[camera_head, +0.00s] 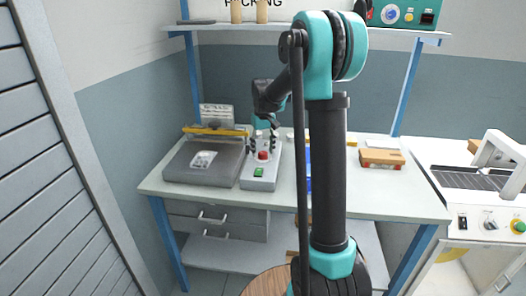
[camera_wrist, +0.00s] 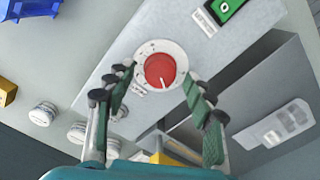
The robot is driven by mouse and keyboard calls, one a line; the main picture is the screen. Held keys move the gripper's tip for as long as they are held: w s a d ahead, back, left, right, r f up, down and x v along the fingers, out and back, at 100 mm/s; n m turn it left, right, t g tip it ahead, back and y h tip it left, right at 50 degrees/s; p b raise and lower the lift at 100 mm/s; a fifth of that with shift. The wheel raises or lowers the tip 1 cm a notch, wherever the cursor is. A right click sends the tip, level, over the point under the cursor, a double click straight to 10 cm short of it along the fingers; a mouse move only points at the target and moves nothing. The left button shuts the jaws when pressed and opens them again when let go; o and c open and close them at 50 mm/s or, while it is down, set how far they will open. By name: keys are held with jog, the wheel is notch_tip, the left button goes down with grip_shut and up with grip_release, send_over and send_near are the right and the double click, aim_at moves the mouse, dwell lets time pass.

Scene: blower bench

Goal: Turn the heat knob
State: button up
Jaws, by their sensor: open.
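The heat knob (camera_wrist: 159,70) is a red round knob with a white pointer line, on a white dial ring with marks, on a light grey control box (camera_wrist: 120,60). In the wrist view, my gripper (camera_wrist: 158,86) is open, with one dark green finger on each side of the knob. Gaps show between the fingers and the knob. In the head view, the red knob (camera_head: 263,155) sits on top of the control box (camera_head: 260,181), and my gripper (camera_head: 262,144) points down over it. I cannot tell the exact height of the fingertips above the panel.
A green switch (camera_head: 258,172) is on the box in front of the knob. A grey sealer-like block (camera_head: 185,172) with a yellow bar stands to the left. Bare bench (camera_head: 405,205) lies at right, with a small orange-brown box (camera_head: 382,157) behind. A shelf (camera_head: 400,32) hangs above.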

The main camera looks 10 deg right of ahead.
aim_at(263, 153)
notch_tip(263, 153, up, 11)
jog(key=shift+r, duration=0.15)
dwell(0.4)
